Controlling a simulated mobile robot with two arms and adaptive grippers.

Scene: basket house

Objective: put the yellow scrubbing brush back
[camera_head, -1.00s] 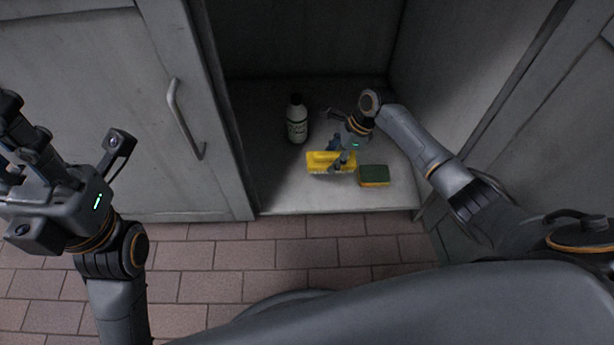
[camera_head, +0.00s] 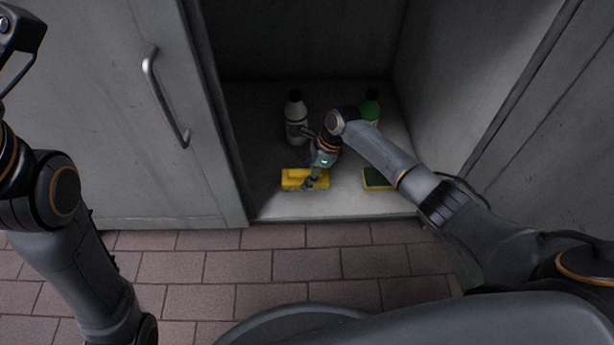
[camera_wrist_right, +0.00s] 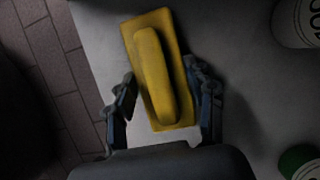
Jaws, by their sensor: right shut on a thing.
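The yellow scrubbing brush (camera_head: 293,182) is at the front left of the open cabinet's floor (camera_head: 340,204). My right gripper (camera_head: 314,181) is at the brush's right end, shut on it. In the right wrist view the brush (camera_wrist_right: 152,75) lies tilted, raised grip towards the camera, between the two fingers of the gripper (camera_wrist_right: 163,100). I cannot tell whether the brush touches the cabinet floor. Only part of my left arm shows at the left edge; its gripper's fingers are out of the picture.
A green and yellow sponge (camera_head: 375,179) lies to the right of the brush. A white bottle (camera_head: 296,122) stands behind the brush, and a green bottle (camera_head: 371,106) stands further right, partly behind my right arm. Cabinet walls close in both sides. The cabinet door (camera_head: 120,120) is at left.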

